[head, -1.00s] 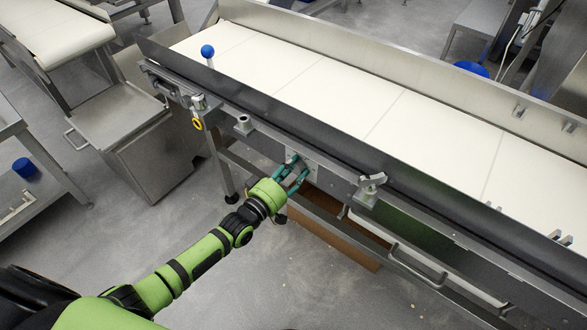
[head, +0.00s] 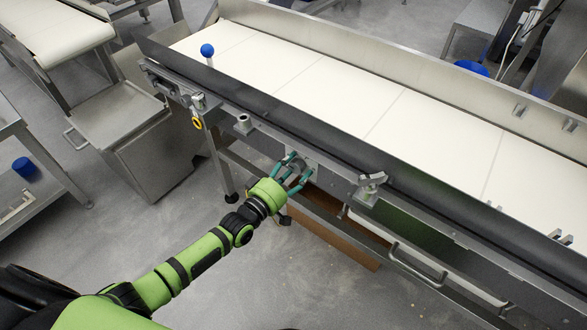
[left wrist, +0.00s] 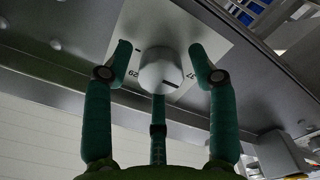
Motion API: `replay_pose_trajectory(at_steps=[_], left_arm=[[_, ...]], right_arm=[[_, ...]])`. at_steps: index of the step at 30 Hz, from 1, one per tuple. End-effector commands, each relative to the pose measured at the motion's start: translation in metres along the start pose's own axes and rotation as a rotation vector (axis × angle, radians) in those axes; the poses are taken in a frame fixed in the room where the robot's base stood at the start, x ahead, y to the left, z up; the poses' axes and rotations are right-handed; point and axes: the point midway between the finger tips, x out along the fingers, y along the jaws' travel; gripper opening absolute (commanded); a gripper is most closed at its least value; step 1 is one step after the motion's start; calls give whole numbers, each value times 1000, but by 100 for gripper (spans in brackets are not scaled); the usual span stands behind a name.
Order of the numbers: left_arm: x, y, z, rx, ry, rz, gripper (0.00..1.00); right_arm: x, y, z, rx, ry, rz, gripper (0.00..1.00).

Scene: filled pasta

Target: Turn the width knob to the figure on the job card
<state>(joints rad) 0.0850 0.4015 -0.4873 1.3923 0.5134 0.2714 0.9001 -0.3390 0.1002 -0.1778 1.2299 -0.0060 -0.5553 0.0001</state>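The width knob (left wrist: 161,75) is a pale, many-sided knob on a light plate (left wrist: 125,18) with printed marks and figures. A dark pointer line shows on its lower right, and the figures are partly hidden and hard to read. In the head view the knob (head: 298,165) is small on the front of the conveyor. My left gripper (left wrist: 163,58), green-fingered, is open around it: one finger stands on each side with a gap, and a third lies below. The left gripper also shows in the head view (head: 292,172). I cannot make out a job card. My right gripper is out of view.
The conveyor belt (head: 355,98) runs behind the rail. A bracket (head: 370,188) sits right of the knob. A steel cabinet (head: 150,155) stands left; the floor in front is clear.

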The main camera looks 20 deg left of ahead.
Motion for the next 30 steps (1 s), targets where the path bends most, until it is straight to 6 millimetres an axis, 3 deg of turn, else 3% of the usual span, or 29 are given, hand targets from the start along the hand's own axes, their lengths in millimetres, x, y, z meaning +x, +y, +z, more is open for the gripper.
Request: replay_pose_trajectory(at_steps=[12, 24, 30], left_arm=[[-8, -1, -1, 2, 1, 0, 64], [-87, -1, 0, 2, -2, -2, 64], [-113, 0, 0, 2, -1, -1, 64]], right_arm=[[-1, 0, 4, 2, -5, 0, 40], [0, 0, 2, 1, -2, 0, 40], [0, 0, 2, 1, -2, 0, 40]])
